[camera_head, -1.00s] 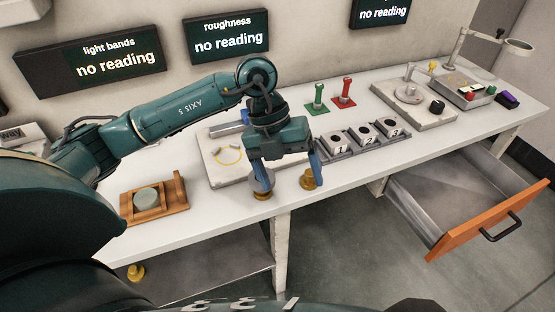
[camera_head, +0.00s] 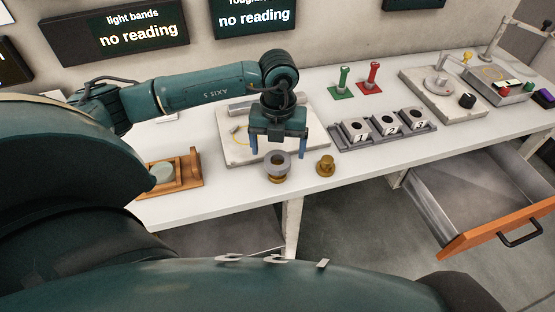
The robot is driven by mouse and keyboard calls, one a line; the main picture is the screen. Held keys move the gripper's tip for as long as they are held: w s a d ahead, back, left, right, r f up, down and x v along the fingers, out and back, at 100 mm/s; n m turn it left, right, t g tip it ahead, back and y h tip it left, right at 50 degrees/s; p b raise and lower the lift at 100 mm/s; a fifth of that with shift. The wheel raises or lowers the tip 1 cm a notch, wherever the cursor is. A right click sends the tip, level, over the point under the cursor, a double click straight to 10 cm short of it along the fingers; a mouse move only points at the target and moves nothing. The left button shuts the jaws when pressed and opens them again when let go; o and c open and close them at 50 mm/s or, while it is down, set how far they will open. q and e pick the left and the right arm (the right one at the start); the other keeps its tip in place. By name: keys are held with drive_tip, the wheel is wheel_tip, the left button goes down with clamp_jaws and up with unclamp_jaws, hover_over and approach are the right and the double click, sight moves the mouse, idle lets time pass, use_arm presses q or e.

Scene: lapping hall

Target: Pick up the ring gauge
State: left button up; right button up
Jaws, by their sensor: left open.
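The ring gauge (camera_head: 278,160) looks like a thick grey ring with a dark hole, resting on a small brass base near the front edge of the white bench. My left gripper (camera_head: 277,151) is open and points down. Its two blue fingers appear behind and above the ring in the picture, one toward each side of it. Nothing is between the fingers that I can make out, and the ring shows unblocked. Whether the fingers touch it I cannot tell. My right gripper is not in view.
A small brass piece (camera_head: 325,165) stands right of the ring. A pale slab (camera_head: 232,152) lies behind. A wooden holder (camera_head: 188,172) with a grey disc is at left. A tray of numbered blocks (camera_head: 352,146) is at right. An open drawer (camera_head: 470,195) juts out below.

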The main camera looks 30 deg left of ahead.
sight(278, 165)
use_arm(q)
drive_tip(key=shift+f, duration=1.7)
drive_tip(key=c, duration=1.2)
